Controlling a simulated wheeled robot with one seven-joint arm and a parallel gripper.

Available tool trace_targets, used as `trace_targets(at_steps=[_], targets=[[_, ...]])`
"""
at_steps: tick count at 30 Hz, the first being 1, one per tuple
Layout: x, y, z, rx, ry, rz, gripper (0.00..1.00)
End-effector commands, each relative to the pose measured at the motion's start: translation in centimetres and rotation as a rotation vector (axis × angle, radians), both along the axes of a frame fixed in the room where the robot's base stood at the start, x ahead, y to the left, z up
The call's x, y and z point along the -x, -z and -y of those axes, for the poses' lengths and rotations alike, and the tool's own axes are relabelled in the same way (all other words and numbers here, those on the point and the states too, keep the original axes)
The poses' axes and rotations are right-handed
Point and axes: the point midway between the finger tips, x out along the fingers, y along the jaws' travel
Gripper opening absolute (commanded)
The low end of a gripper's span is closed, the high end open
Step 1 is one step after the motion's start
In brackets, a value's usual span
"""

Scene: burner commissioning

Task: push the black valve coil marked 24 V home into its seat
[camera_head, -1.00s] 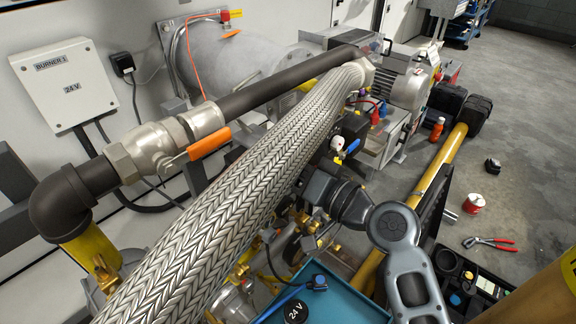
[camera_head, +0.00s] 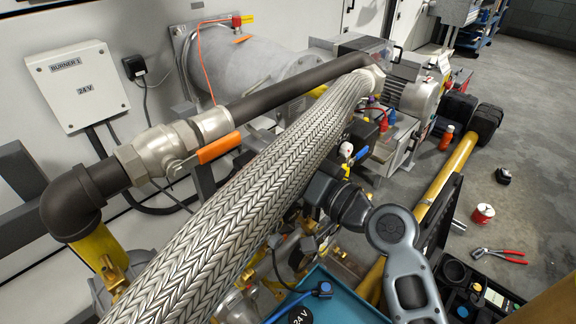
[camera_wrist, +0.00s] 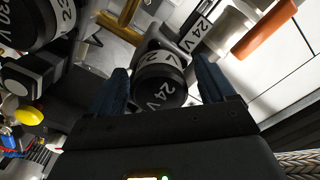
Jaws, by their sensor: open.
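In the wrist view a black round coil marked 24 V (camera_wrist: 160,88) lies between the two dark blue fingers of my gripper (camera_wrist: 165,92). The fingers are open, one on each side of it; I cannot tell whether they touch it. Its round end faces the camera, with a white 24 V band behind. Its seat is hidden behind it, so any gap does not show. In the head view the braided hose (camera_head: 250,200) hides my fingers and this coil. Another black round piece marked 24 V (camera_head: 302,316) is in the teal tray (camera_head: 350,308), cut by the frame's bottom edge.
A black coil marked 230 V (camera_wrist: 32,22) is at upper left in the wrist view, above a yellow knob (camera_wrist: 28,115). An orange valve handle (camera_wrist: 262,35) is at upper right; it also shows in the head view (camera_head: 218,147). The hose passes close to my arm.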

Motion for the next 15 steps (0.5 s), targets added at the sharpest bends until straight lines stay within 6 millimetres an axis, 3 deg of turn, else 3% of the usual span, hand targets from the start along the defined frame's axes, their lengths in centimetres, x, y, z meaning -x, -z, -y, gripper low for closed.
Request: trace_targets(at_steps=[8, 15], targets=[[0.2, 0.1, 0.2, 0.001, 0.001, -0.002, 0.83], [2.4, 0.1, 2.6, 0.000, 0.004, -0.003, 0.83]])
